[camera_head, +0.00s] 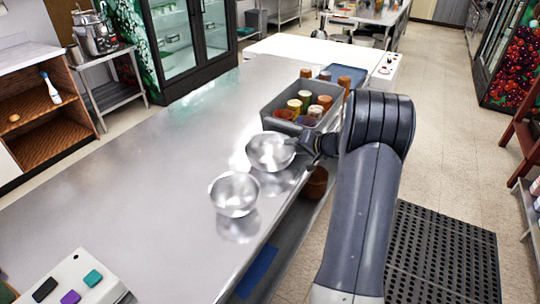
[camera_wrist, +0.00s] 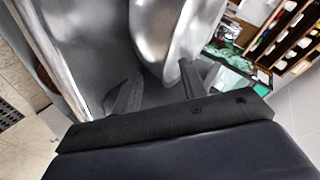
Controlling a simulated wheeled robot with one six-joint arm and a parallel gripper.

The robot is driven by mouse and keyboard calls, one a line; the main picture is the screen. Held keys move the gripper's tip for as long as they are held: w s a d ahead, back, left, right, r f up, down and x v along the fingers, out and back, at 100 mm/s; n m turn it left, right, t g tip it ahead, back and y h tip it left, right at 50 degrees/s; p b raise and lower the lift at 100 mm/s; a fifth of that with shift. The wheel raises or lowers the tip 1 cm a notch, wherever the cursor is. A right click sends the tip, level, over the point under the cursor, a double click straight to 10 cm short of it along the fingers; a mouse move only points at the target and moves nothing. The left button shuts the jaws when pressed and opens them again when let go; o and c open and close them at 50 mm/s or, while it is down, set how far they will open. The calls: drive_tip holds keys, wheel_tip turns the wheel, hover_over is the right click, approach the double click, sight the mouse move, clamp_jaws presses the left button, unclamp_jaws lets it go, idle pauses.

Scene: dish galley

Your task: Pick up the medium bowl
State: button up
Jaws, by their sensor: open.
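Two shiny steel bowls stand near the right edge of the steel counter. The farther bowl (camera_head: 268,153) looks a little larger than the nearer bowl (camera_head: 234,194); I cannot tell for sure which is the medium one. My gripper (camera_head: 303,146) is at the right side of the farther bowl, by its rim. In the wrist view my gripper (camera_wrist: 158,84) has its two dark fingers spread apart, with the curved steel wall of a bowl (camera_wrist: 160,30) close to the right finger. Whether a finger touches the bowl is unclear.
A grey bin (camera_head: 268,117) with several cups and jars stands just behind the farther bowl. An orange-brown pot (camera_head: 316,183) is below the counter's right edge. A white panel with coloured pads (camera_head: 72,282) lies at the near left. The counter's left side (camera_head: 130,180) is clear.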

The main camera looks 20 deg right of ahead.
drive_tip(key=shift+c, duration=0.3)
clamp_jaws()
drive_tip(key=shift+r, duration=0.15)
idle(0.3)
